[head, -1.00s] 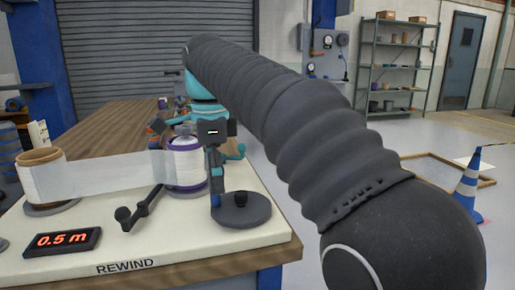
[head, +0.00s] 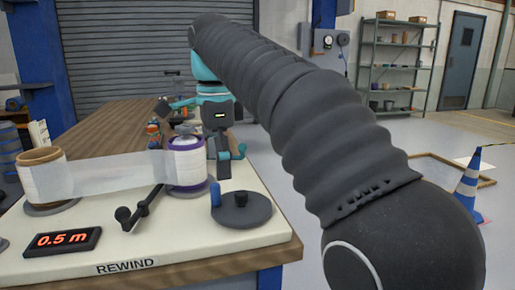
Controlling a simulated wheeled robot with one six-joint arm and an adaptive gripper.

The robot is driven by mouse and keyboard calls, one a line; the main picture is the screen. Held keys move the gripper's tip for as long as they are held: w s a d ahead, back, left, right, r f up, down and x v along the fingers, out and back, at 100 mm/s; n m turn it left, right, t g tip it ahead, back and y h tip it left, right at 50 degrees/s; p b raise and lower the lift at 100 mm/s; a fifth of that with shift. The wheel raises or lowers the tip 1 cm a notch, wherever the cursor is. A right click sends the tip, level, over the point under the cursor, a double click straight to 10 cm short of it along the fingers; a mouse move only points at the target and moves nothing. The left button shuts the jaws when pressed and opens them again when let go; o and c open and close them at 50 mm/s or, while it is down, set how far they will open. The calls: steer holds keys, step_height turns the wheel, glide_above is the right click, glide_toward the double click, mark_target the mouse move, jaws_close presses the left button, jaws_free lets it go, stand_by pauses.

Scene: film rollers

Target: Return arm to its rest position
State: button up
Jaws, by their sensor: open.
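My gripper (head: 214,128), black and teal, hangs from my dark ribbed arm above and behind the rewind bench. Its fingers are spread and nothing shows between them. A dark crank disc (head: 248,213) with an upright blue handle (head: 215,194) lies on the cream bench top (head: 180,245), below and nearer than the gripper, with a visible gap to it. Translucent film (head: 110,172) stretches from the left roller (head: 42,180) to the purple-rimmed right roller (head: 188,165). The gripper's lower part is just right of the right roller in the picture.
A black lever (head: 140,207) stands on the bench before the film. A display (head: 62,241) reads 0.5 m. A wooden table (head: 105,125) extends behind. A striped cone (head: 468,188) and a shelf (head: 400,70) are at right, with open floor between.

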steer(key=s+d+n, duration=0.1)
steer(key=d, duration=0.1)
steer(key=d+f+n, duration=0.1)
steer(key=d, duration=0.2)
steer(key=s+d+f+n+t, duration=0.1)
steer(key=d, duration=0.1)
steer(key=shift+s+d+y, duration=0.25)
steer(key=shift+s+y, duration=0.05)
steer(key=shift+s, duration=0.05)
steer(key=s+d+f+n, duration=0.1)
steer(key=d, duration=0.1)
steer(key=s+d+f+n+t, duration=0.1)
steer(key=d+f, duration=0.1)
steer(key=s+d+f+n, duration=0.1)
steer(key=s+d, duration=0.1)
steer(key=shift+s+d+f+n+t, duration=0.1)
steer(key=shift+d+f+n+t, duration=0.1)
steer(key=shift+d+n+t, duration=0.1)
steer(key=s+d+f+n+t, duration=0.1)
steer(key=s+d+f+n, duration=0.2)
steer(key=s+f, duration=0.3)
steer(key=s+d+f+n+t, duration=0.1)
steer(key=s+d+f+n, duration=0.3)
steer(key=f, duration=0.6)
steer(key=shift+s+d+n+t, duration=0.3)
steer(key=shift+s+d+t, duration=0.1)
steer(key=shift+s+d, duration=0.6)
steer(key=shift+w+d, duration=0.1)
steer(key=shift+w, duration=0.05)
